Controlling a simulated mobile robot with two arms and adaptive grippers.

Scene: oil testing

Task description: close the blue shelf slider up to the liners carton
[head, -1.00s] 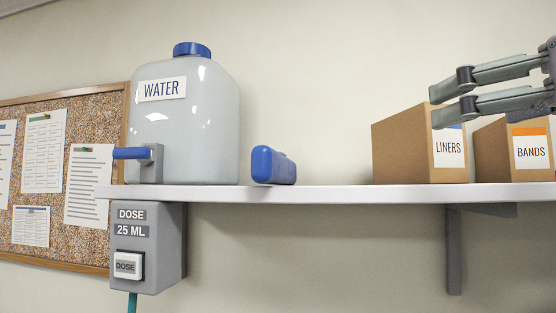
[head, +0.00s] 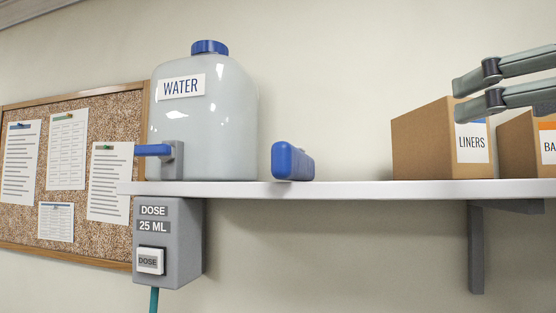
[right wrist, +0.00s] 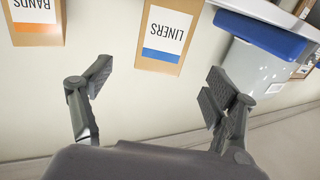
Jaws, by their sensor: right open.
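The blue slider (head: 292,160) sits on the white shelf, between the water tank and the liners carton, with a clear gap of bare shelf to the carton. It shows at the upper right in the right wrist view (right wrist: 262,36). The brown liners carton (head: 420,142) stands to its right, and also shows at the top middle of the right wrist view (right wrist: 166,54). My right gripper (head: 462,98) is open and empty, its two fingers in front of the carton's upper part. In the right wrist view (right wrist: 152,86), nothing is between the fingers. My left gripper is out of view.
The white shelf (head: 350,190) has a grey bracket (head: 476,250) below. The water tank (head: 215,125) with a blue tap (head: 152,150) stands left, above a grey dose box (head: 168,275). The bands carton (head: 517,150) is on the right. A corkboard (head: 105,105) hangs behind.

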